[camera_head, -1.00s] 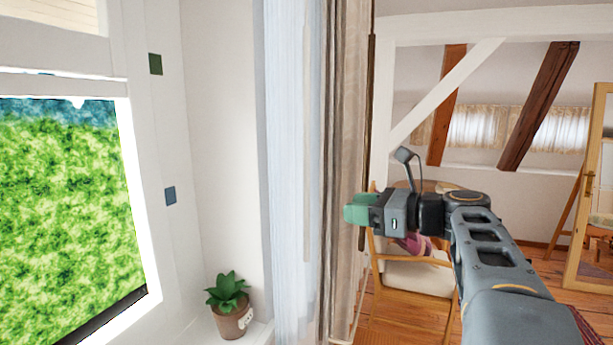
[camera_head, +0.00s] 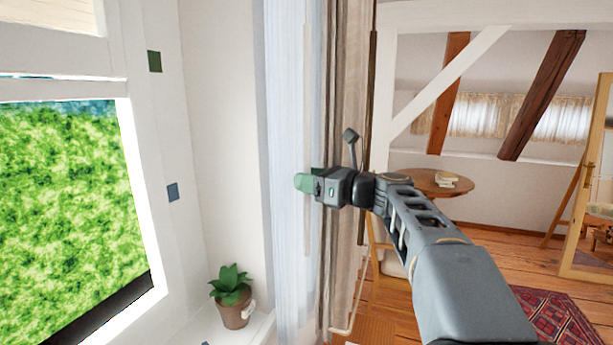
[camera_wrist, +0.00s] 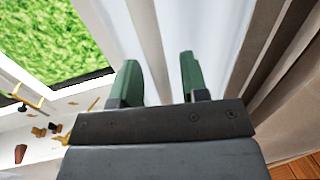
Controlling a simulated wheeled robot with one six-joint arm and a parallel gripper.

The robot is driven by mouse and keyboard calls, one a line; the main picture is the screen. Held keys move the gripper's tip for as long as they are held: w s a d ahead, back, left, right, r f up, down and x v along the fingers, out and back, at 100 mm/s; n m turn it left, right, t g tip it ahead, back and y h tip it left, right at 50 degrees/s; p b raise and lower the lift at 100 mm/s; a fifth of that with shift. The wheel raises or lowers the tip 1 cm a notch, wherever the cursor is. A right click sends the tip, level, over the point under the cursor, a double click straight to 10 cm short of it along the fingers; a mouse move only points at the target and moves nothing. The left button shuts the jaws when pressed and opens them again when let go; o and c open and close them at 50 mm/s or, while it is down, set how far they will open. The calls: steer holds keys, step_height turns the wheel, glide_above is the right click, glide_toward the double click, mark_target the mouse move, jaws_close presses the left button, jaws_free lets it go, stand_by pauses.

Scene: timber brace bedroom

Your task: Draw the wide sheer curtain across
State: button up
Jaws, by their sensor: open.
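The sheer curtain (camera_head: 290,100) hangs bunched in a narrow pale bluish-white strip at the right side of the window recess. A beige heavier curtain (camera_head: 352,80) hangs just right of it. My gripper (camera_head: 303,181) has green fingers and is in front of the sheer curtain, pointing left. In the wrist view my gripper (camera_wrist: 159,78) is open, with pale sheer fabric (camera_wrist: 205,35) beyond and beside its fingers. I cannot tell whether the fingers touch the fabric.
The window (camera_head: 70,200) with green outside is at left. A round wooden table (camera_head: 425,183), a chair partly behind my arm, a standing mirror (camera_head: 595,180) and a red rug (camera_head: 560,318) are at right.

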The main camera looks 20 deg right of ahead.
steer(key=shift+w+a, duration=0.25)
jaws_close()
stand_by(0.3)
